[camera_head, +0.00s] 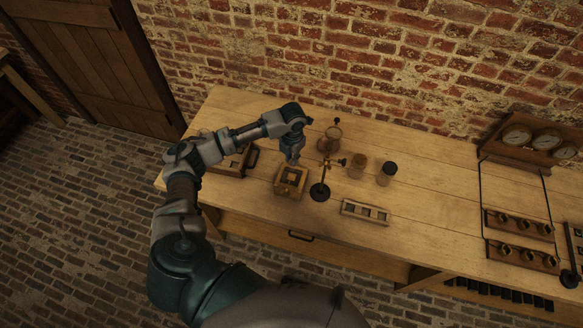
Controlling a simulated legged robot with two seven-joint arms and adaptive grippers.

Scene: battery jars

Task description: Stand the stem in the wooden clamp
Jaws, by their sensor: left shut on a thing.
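My left gripper (292,158) points down just above a square wooden block with a dark opening in its top, which looks like the wooden clamp (282,190). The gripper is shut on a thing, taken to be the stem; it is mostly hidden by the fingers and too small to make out. I cannot tell whether it touches the clamp. The clamp sits on the wooden bench (420,205), near its front edge. My right gripper is not in view.
A stand with a round black base (320,192) is close to the right of the clamp. Behind it are a brass-coloured vessel (330,142) and two jars (357,166) (386,174). A slotted wooden rack (365,212) lies in front; a wooden tray (231,163) is left.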

